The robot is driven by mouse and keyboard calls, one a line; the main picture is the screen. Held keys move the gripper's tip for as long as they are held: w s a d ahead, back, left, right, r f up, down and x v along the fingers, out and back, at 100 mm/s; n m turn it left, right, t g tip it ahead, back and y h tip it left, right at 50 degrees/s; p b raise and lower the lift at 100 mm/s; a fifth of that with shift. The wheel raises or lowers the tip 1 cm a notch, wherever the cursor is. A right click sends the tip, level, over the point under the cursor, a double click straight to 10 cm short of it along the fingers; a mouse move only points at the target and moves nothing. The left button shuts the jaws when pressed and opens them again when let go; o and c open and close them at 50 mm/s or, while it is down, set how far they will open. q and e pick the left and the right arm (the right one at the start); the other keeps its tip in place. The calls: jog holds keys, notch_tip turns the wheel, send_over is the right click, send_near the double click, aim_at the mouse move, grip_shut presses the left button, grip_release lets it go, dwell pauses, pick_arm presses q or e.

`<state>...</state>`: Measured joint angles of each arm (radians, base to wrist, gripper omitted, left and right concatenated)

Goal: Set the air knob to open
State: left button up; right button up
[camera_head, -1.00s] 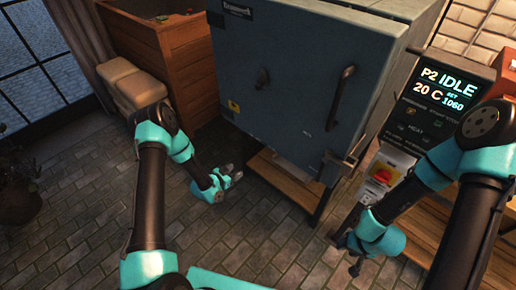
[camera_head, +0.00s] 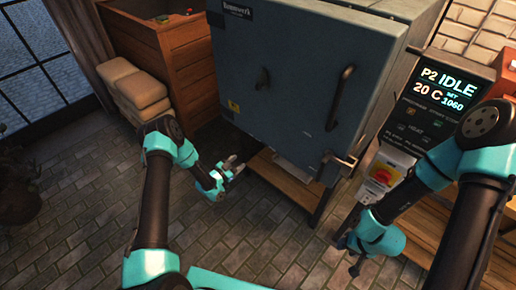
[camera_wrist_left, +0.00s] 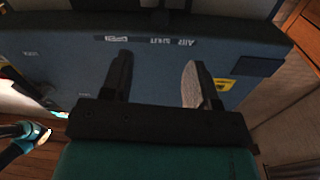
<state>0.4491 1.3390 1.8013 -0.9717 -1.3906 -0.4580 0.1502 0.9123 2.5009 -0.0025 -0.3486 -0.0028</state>
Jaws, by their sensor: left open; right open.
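The blue-grey kiln door (camera_head: 290,110) is shut. A small dark knob-like fitting (camera_head: 263,77) sits on its upper part; I cannot tell whether it is the air knob. My left gripper (camera_head: 236,165) is open and empty, low in front of the door's lower left. In the left wrist view its two dark fingers (camera_wrist_left: 157,72) are apart, facing a blue panel with a label (camera_wrist_left: 175,42) that seems upside down and reads roughly "air inlet". A dark shape (camera_wrist_left: 155,20) stands at the top edge there. My right gripper (camera_head: 356,262) is open and empty below the control box.
A long dark door handle (camera_head: 340,97) and a latch (camera_head: 336,163) stand out on the door's right side. The control box (camera_head: 425,105) reads idle, 20 C. Open paved floor (camera_head: 90,215) lies in front.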

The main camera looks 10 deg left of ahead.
aim_at(254, 150)
pick_arm(q)
jog(key=x, duration=1.4)
jog(key=shift+w+a, duration=0.1)
jog(key=shift+w, duration=0.05)
grip_shut()
